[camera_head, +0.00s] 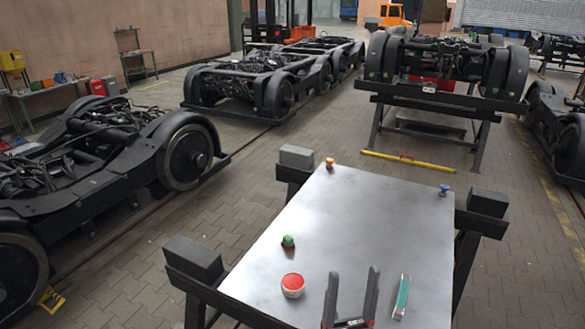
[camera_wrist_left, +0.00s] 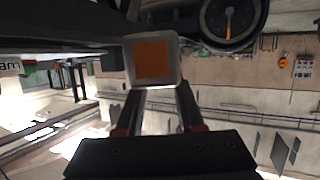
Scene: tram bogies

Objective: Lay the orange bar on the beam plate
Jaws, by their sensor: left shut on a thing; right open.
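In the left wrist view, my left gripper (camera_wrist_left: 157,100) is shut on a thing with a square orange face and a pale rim. I take it for the orange bar (camera_wrist_left: 152,60) seen end-on; its length is hidden. Neither shows in the head view. A broad grey metal plate (camera_head: 345,225) lies on dark beams in the head view; I cannot tell for certain that it is the beam plate. My right gripper (camera_head: 353,273) is open and empty over the plate's near edge, between a red-topped round tin (camera_head: 292,286) and a teal-and-white item (camera_head: 401,297).
Green (camera_head: 288,241), orange (camera_head: 329,162) and blue (camera_head: 444,190) knob-like things stand on the plate. Its middle is clear. Grey blocks (camera_head: 296,156) sit on the beam ends. A yellow bar (camera_head: 400,159) lies beyond, near a raised bogie (camera_head: 440,75). Another bogie (camera_head: 110,160) stands left.

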